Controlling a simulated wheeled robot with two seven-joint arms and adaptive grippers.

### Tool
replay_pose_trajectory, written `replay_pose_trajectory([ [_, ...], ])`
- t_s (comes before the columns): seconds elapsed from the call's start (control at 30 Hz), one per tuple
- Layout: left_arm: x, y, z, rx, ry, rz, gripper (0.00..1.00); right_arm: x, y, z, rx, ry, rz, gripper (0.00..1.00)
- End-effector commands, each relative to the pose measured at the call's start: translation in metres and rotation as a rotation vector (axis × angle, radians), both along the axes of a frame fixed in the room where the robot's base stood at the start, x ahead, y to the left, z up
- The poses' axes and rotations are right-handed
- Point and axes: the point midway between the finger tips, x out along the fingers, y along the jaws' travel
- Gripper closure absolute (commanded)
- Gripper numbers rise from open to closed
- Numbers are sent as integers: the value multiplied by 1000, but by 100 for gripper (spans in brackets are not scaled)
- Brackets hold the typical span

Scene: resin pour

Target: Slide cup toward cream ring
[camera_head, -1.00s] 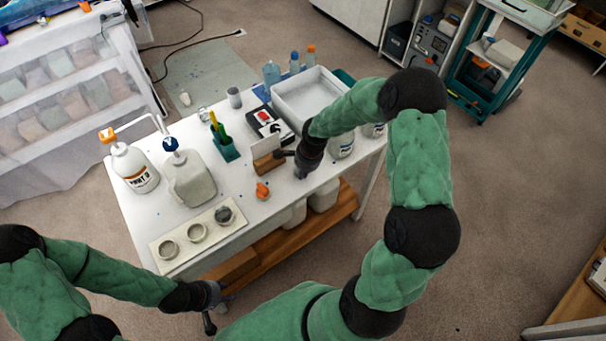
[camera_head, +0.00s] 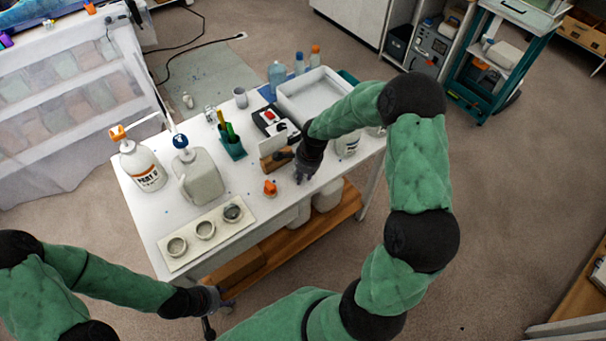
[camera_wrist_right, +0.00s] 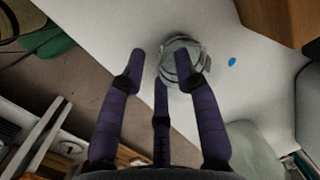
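A clear cup (camera_wrist_right: 178,62) stands on the white table in the right wrist view, just beyond and between my right fingertips. In the head view I cannot make it out near the hand. My right gripper (camera_head: 303,172) is low over the table's right front part; its fingers (camera_wrist_right: 162,62) are spread apart, and I cannot tell whether they touch the cup. Three rings sit in a row on a pale board at the front left: a near-left one (camera_head: 177,246), a middle one (camera_head: 205,229) and a darker-filled one (camera_head: 232,212). My left gripper (camera_head: 213,303) hangs off the table's front edge, its opening unclear.
An orange item (camera_head: 270,188) and a wooden block with a card (camera_head: 272,155) stand left of my right gripper. A bottle (camera_head: 143,168), a jug (camera_head: 198,180) and a green pen holder (camera_head: 231,145) stand behind the board (camera_head: 188,262). A white tray (camera_head: 312,92) is at the back.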

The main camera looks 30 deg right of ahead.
Motion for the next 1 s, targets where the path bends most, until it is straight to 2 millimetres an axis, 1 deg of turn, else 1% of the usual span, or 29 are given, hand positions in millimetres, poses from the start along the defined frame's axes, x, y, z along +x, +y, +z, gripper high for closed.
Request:
replay_pose_trajectory([
  [0.23,0,0,0,0,0,0,60,0,0,0,0,0,0,67],
  [0.37,0,0,0,0,0,0,60,0,-1,7,-1,-2,0,67],
  [0.47,0,0,0,0,0,0,60,-2,-3,20,-2,-4,-1,67],
  [0.8,0,0,0,0,0,0,60,-11,-9,84,-2,-4,0,67],
  [0.9,0,0,0,0,0,0,60,-13,-10,99,-1,-3,-1,67],
  [1.0,0,0,0,0,0,0,60,-15,-11,110,-1,-2,0,67],
])
